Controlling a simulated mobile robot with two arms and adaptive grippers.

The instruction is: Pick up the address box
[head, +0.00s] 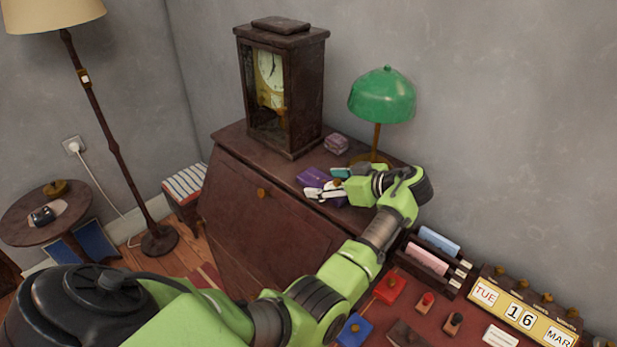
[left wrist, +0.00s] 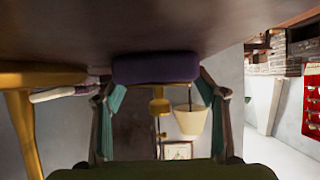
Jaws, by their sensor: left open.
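A small purple box (head: 310,177) lies on the dark wooden desk top (head: 228,136), in front of the clock; I take it to be the address box, as no label is readable. In the left wrist view, turned upside down, the purple box (left wrist: 156,68) sits between and just beyond the fingertips. My left gripper (head: 328,184) is open and low over the desk, just right of the box. Its two fingers stand apart in the left wrist view (left wrist: 158,90), with a gap showing between them. The gripper partly hides the box's right side. My right gripper is out of view.
A wooden clock (head: 287,95) stands behind the box. A green lamp (head: 382,95) on a brass stem stands close behind the gripper. A small pinkish box (head: 336,143) lies between them. The desk's sloping front (head: 262,225) drops away nearby.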

